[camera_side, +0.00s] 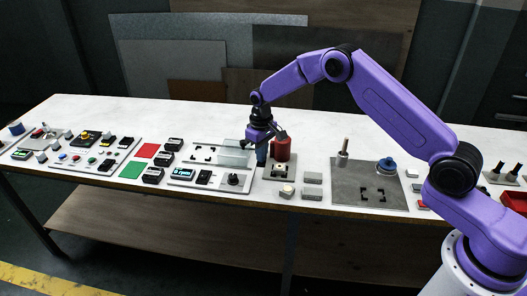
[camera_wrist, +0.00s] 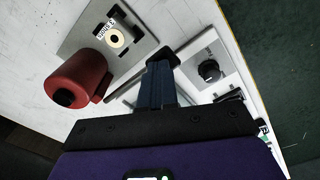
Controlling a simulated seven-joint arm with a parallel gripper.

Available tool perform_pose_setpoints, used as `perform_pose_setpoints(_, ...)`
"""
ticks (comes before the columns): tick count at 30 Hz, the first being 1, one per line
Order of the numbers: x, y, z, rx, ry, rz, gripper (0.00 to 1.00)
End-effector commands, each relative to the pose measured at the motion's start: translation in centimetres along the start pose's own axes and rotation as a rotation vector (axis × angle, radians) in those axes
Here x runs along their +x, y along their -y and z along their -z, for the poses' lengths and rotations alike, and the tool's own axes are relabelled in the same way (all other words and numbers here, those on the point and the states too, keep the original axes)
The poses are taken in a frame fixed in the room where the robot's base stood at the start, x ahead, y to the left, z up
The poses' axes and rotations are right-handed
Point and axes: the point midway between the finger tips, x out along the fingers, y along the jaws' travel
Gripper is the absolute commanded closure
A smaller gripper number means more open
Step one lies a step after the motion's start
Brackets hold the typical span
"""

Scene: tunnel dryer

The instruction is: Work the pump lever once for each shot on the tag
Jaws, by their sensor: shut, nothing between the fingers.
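The pump is a red cylinder (camera_side: 281,149) on a grey plate (camera_side: 271,174). My gripper (camera_side: 262,160) points down just left of the red cylinder. Its blue fingers (camera_wrist: 157,80) are shut and empty. A dark bar lies at the fingertips in the wrist view; I cannot tell whether it is the lever or touches them.
Left of my gripper are a translucent panel (camera_side: 233,153) and a control panel with a lit display (camera_side: 182,174) and black knob (camera_side: 233,180). Small grey blocks (camera_side: 312,178) stand to the right. Beyond them is a grey mat (camera_side: 344,195) with a blue-topped part (camera_side: 386,165).

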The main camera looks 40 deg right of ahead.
Motion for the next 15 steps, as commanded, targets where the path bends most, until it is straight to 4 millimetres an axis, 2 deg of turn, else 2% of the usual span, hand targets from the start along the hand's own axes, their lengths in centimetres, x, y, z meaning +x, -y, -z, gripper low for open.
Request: perform_pose_setpoints(15,-3.1,0.1,0.0,-0.001,0.001,0.001,1.0)
